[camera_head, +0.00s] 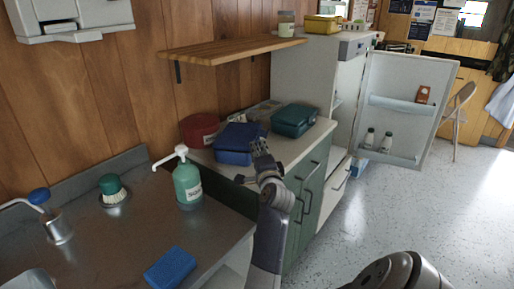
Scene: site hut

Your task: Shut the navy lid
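A blue box with a navy lid (238,134) stands on the white counter beyond the metal sink top. The lid lies over the box body (233,157) and looks slightly tilted; the picture is too small to tell whether a gap is left.
A dark red round tin (200,129) stands left of the box, and a teal box (294,120) right of it. A green pump bottle (187,183) stands in front. A wooden shelf (232,49) hangs above. The fridge door (405,108) stands open at right.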

